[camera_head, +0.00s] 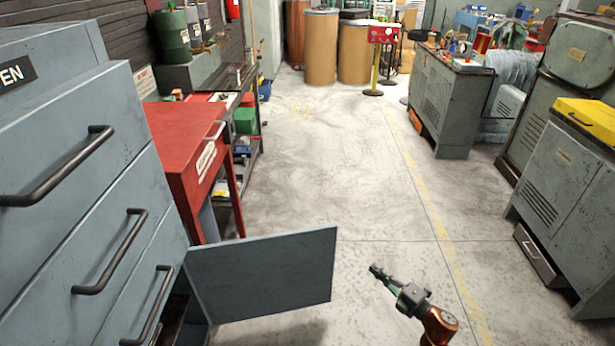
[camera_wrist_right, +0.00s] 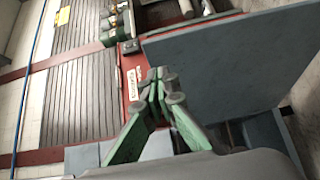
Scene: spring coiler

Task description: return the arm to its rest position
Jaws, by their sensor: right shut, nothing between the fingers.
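My right gripper (camera_head: 379,272) is in the lower right middle of the head view, over the open floor. It is shut and empty, and points to the left toward the open cabinet door (camera_head: 262,274), apart from it in the picture. In the right wrist view the gripper's green fingers (camera_wrist_right: 158,88) meet at their tips with nothing between them. Behind them in that view is the grey door panel (camera_wrist_right: 240,65). My left gripper is not in view.
The grey drawer cabinet (camera_head: 85,190) with dark handles fills the left side, its lower door swung out. A red table (camera_head: 175,150) stands behind it. Grey machines (camera_head: 570,160) line the right. The concrete floor (camera_head: 330,170) between is clear.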

